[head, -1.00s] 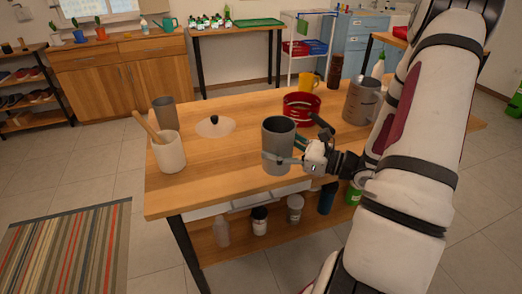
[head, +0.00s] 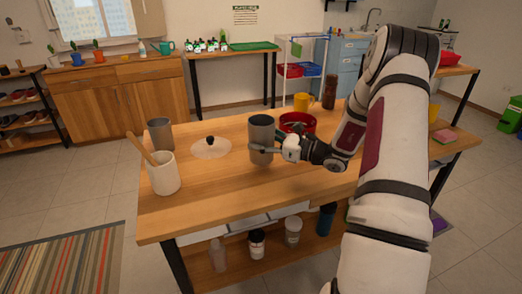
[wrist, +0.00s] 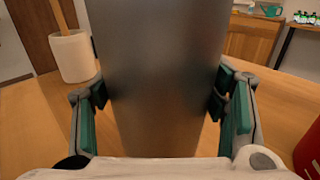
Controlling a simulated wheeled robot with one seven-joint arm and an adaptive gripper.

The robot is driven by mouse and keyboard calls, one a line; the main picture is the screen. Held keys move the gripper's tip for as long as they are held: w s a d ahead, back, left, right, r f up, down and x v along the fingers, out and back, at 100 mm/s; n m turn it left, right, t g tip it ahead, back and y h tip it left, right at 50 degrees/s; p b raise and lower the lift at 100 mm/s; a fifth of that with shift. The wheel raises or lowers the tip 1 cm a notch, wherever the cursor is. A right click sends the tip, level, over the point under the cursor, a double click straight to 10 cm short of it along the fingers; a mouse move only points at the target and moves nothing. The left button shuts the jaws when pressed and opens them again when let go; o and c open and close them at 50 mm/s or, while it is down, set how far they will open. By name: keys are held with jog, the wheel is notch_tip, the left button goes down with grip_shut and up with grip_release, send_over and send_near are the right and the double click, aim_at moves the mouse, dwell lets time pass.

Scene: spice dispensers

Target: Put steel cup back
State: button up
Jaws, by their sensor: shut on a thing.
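The steel cup (head: 261,134), a tall grey cylinder, stands upright over the middle of the wooden table (head: 215,190). My gripper (head: 266,149) is shut around its side. In the wrist view the same cup (wrist: 160,75) fills the middle, with the green-padded fingers of my gripper (wrist: 165,100) on either side. The cup's base is partly hidden, and I cannot tell whether it touches the tabletop. A second grey cup (head: 160,135) stands at the table's back left.
A white crock (head: 164,175) with a wooden utensil stands at the left. A clear lid (head: 211,148) with a black knob lies near the cup. A red pot (head: 297,122), yellow mug (head: 302,102) and brown bottle (head: 329,92) stand behind. The front-left tabletop is clear.

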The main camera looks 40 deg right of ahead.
jog(key=shift+s+f, duration=0.1)
jog(key=shift+f, duration=1.6)
jog(key=shift+f+b, duration=0.15)
jog(key=shift+b, duration=0.2)
jog(key=o, duration=1.3)
jog(key=shift+o, duration=0.2)
jog(key=shift+s+d+r, duration=0.15)
jog(key=shift+s+r, duration=0.05)
jog(key=shift+s, duration=0.05)
jog(key=p+v, duration=0.1)
jog(key=v, duration=1)
jog(key=shift+s, duration=0.2)
